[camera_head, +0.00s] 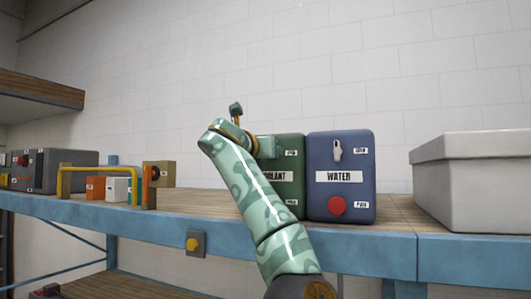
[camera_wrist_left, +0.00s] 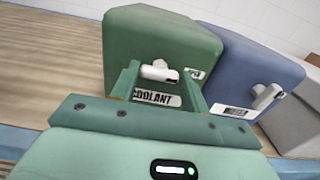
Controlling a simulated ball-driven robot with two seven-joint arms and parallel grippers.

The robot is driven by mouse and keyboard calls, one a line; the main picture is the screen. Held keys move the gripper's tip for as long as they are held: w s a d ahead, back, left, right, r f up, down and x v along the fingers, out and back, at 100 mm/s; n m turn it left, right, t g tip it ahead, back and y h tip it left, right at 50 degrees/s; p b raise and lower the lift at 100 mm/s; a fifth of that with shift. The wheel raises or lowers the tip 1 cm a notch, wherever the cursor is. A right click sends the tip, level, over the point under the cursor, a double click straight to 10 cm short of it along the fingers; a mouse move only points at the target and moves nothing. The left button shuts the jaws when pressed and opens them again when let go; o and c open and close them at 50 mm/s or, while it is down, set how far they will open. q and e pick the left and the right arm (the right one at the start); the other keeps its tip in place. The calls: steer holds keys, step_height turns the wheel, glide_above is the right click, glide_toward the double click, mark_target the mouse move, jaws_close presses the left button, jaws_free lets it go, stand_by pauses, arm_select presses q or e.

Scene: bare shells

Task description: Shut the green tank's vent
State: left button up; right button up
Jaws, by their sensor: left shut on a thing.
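The green tank (camera_head: 291,180) stands on the shelf, with a label reading COOLANT; my left arm covers its left part in the head view. Its white vent lever (camera_wrist_left: 158,70) shows in the left wrist view, lying roughly crosswise between my fingers above the COOLANT label (camera_wrist_left: 157,98). My left gripper (camera_wrist_left: 160,80) is shut on this lever, one finger on each side. In the head view the left gripper (camera_head: 268,147) is at the tank's upper front, and the lever is hidden there. The green tank also fills the top of the left wrist view (camera_wrist_left: 160,35). My right gripper is not in view.
A blue WATER tank (camera_head: 340,157) stands close on the right, with an upright white lever (camera_head: 337,149) and a red knob (camera_head: 337,206). A grey lidded box (camera_head: 475,190) is further right. A yellow rail (camera_head: 85,168) and small boxes stand left. A yellow button (camera_head: 194,244) is on the shelf's blue edge.

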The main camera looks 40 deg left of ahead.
arm_select(q)
steer(key=n+b, duration=0.4)
steer(key=n, duration=1.3)
steer(key=shift+a+n, duration=0.15)
steer(key=shift+n, duration=0.25)
steer(key=shift+f, duration=0.1)
stand_by(0.4)
steer(key=o, duration=1)
steer(key=shift+s, duration=0.1)
steer(key=shift+b, duration=0.3)
